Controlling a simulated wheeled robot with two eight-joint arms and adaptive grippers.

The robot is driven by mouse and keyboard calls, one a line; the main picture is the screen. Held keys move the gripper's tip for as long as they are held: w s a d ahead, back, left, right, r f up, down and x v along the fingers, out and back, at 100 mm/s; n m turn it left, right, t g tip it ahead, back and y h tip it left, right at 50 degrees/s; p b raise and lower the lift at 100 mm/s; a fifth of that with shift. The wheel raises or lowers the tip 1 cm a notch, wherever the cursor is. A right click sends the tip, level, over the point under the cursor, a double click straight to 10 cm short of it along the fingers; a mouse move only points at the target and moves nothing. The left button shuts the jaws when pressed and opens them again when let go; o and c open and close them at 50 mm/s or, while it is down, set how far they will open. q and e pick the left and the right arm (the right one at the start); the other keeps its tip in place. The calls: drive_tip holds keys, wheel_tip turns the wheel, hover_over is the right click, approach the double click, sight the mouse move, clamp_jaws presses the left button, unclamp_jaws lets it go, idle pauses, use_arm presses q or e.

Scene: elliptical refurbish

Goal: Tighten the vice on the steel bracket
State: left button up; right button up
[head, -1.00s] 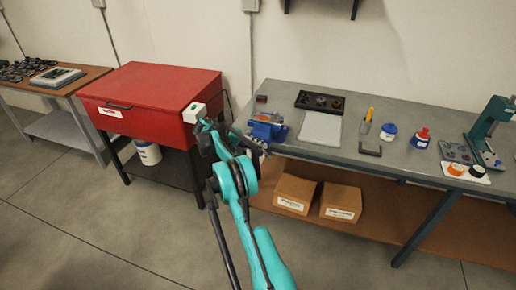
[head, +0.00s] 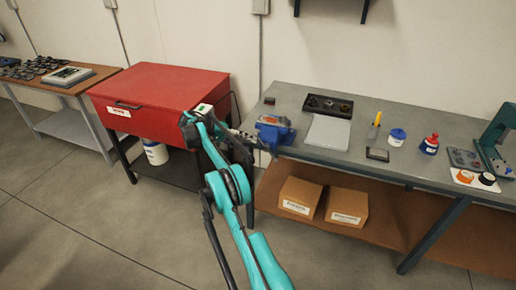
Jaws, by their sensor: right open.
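The blue vice (head: 274,132) is mounted at the left front corner of the grey workbench. A small brownish-grey piece (head: 268,120) shows at its jaws; it may be the steel bracket, but it is too small to tell. My right arm reaches up from the bottom, and its dark open gripper (head: 244,148) is just left of the vice, by the handle side. The fingers are small and partly overlapped by the arm, so I cannot tell whether they touch the handle. My left gripper is out of view.
A red cabinet (head: 160,88) stands left of the workbench (head: 390,100), close to my right arm. A black tray (head: 328,105), a grey plate (head: 328,131), and blue and red containers sit right of the vice. Two cardboard boxes (head: 299,198) are on the lower shelf.

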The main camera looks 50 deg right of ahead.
drive_tip(key=v, duration=0.3)
